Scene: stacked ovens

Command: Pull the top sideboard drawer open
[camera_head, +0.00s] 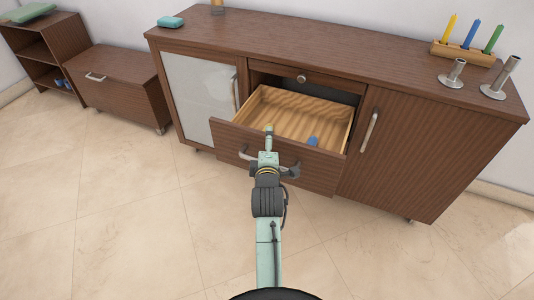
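The brown wooden sideboard (280,45) stands against the wall. A shallow top panel with a round knob (301,78) sits flush under its top, shut. Below it a deeper drawer (328,165) is pulled well out. Its pale wooden inside shows, with a small blue item (313,141) near the front. A metal bar handle (244,152) is on this drawer's front. My gripper (289,171) is at the front of the open drawer, by the handle. My arm hides most of the handle and the fingers, so I cannot tell whether they grip it.
A frosted glass door (203,98) is left of the drawers and a wooden door (415,145) right, both shut. Candles in a holder (465,53) and metal candlesticks (455,73) stand on top. A low cabinet (120,85) is at left. The tiled floor in front is clear.

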